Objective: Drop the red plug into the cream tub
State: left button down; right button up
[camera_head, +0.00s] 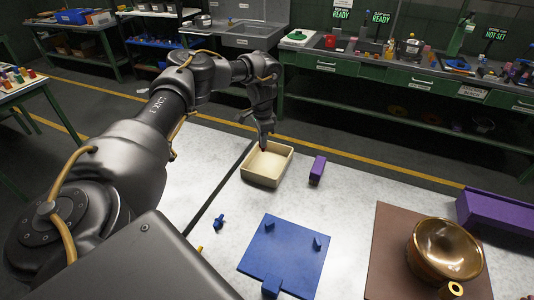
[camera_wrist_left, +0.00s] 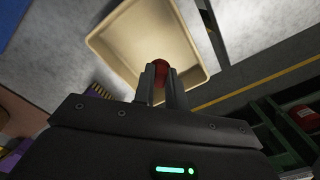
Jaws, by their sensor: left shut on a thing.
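The cream tub (camera_head: 278,167) is a shallow rectangular box on the light table in the head view. It fills the upper middle of the left wrist view (camera_wrist_left: 118,45). My left gripper (camera_head: 265,146) is over the tub's back left part, pointing down. In the left wrist view my left gripper (camera_wrist_left: 161,84) is shut on the red plug (camera_wrist_left: 161,68), whose rounded red end shows between the fingertips against the tub's inside. The plug is hidden in the head view. The exact height of the plug above the tub floor cannot be told. My right gripper is not in view.
A blue plate with pegs (camera_head: 283,252) and a small blue piece (camera_head: 218,222) lie nearer. A brass pot (camera_head: 445,250) sits on a brown board (camera_head: 388,222) at right. Bare table lies between them.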

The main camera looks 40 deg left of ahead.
pick_arm(q)
jog(key=c, duration=1.3)
grip_release()
jog(key=shift+c, duration=0.2)
jog(key=shift+r, duration=0.15)
jog(key=shift+r, duration=0.4)
notch_tip(320, 180, up, 10)
